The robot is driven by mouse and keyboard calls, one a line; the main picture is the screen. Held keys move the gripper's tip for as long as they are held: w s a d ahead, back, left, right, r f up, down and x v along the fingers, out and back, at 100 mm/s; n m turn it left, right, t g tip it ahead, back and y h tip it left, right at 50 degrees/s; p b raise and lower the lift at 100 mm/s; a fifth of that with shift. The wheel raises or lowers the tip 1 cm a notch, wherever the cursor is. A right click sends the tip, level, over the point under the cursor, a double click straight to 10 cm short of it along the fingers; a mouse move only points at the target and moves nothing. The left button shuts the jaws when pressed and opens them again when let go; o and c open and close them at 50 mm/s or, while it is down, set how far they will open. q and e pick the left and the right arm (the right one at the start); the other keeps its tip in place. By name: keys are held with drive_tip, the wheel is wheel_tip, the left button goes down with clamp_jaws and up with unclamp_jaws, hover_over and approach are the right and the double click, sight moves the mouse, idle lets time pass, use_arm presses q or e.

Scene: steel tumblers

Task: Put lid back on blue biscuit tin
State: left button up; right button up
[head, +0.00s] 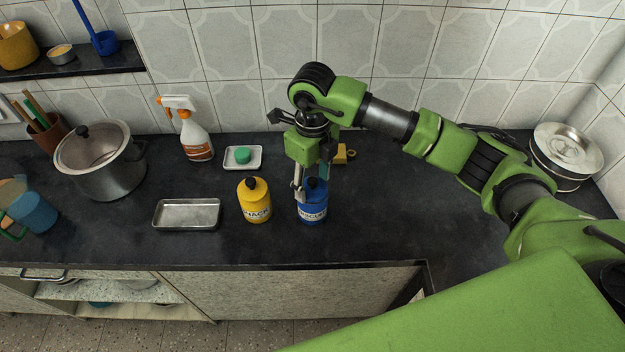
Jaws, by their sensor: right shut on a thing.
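The blue biscuit tin (312,214) stands upright on the dark counter, right of a yellow tin. Its blue lid (318,190) with a dark knob is at the tin's top. My right gripper (312,190) points down from above and is shut on the lid. The fingers hide part of the lid and the tin's rim, so I cannot tell whether the lid sits fully on it. My left gripper is not in view.
The yellow tin (255,205) with a black knob stands close on the left. A metal tray (187,228), spray bottle (195,138), pot (103,178) and blue cup (34,212) are farther left. Stacked steel plates (568,150) stand at right.

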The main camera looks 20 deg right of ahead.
drive_tip(key=shift+f+b, duration=0.15)
drive_tip(key=shift+b, duration=0.4)
idle(1.0)
idle(0.4)
drive_tip(key=o, duration=1)
drive_tip(key=o, duration=0.4)
drive_tip(key=shift+o, duration=0.2)
drive_tip(key=shift+r+p, duration=1.8)
drive_tip(key=shift+r, duration=1.7)
